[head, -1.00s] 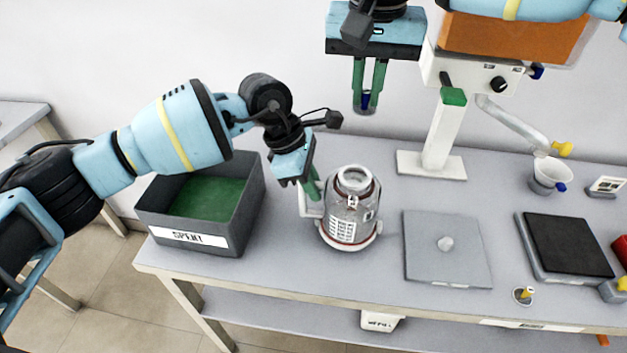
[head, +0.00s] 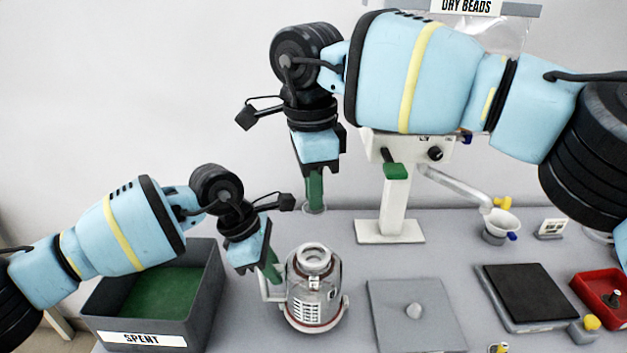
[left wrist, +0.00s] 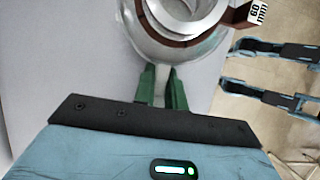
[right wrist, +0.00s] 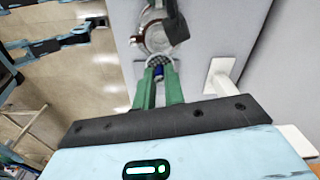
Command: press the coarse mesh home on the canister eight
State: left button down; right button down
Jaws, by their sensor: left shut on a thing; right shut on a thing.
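The glass canister (head: 312,296) stands upright on the bench, with a pale metal collar around its open top and a red band near its base; I cannot read a number on it. My left gripper (head: 272,272) is shut on the canister's side handle, shown in the left wrist view (left wrist: 163,84). My right gripper (head: 315,198) is shut on the coarse mesh (right wrist: 155,62), a small round screen with a blue grip (right wrist: 158,72). In the head view the mesh (head: 314,210) hangs above and behind the canister's mouth, apart from it.
A grey bin marked SPENT (head: 205,305), green inside, stands left of the canister. A grey plate with a knob (head: 400,335) lies to its right. A white stand (head: 390,215) rises behind. A black pad (head: 530,295), cup (head: 497,228) and red tray (head: 598,308) are farther right.

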jog(key=m, duration=0.2)
jog(key=f+m, duration=0.1)
jog(key=m, duration=0.4)
jog(key=shift+f, duration=0.25)
send_over(314, 261)
jog(key=shift+f, duration=4)
jog(key=shift+f, duration=1.4)
